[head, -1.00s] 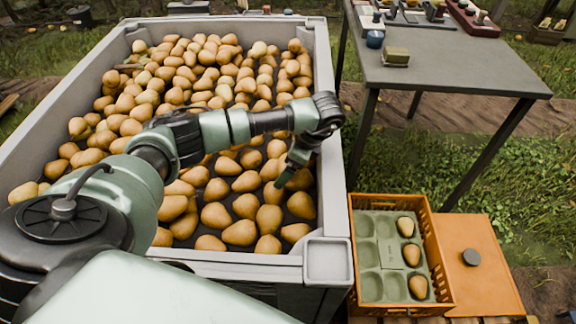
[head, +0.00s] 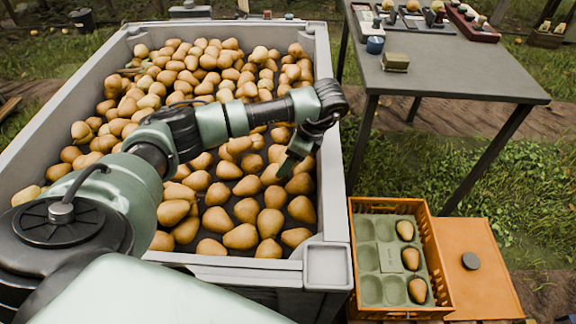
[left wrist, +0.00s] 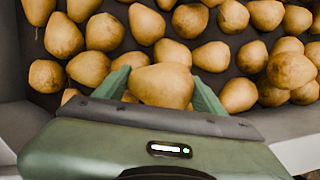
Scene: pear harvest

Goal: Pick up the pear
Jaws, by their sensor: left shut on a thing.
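My left gripper (head: 287,165) reaches over the right side of a large grey bin (head: 332,200) full of brown-yellow pears. In the left wrist view my left gripper (left wrist: 163,84) has a pear (left wrist: 162,85) between its two green fingers and is shut on it. Other pears (left wrist: 192,20) lie around it on the bin's dark floor. In the head view the held pear is mostly hidden by the gripper, and I cannot tell how far it is above the floor. My right gripper is not in view.
An orange crate (head: 436,255) right of the bin holds a green tray (head: 370,262) with pears in its right column; its other visible hollows are empty. An orange lid-like board (head: 485,285) lies beside it. A grey table (head: 460,75) with small items stands behind.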

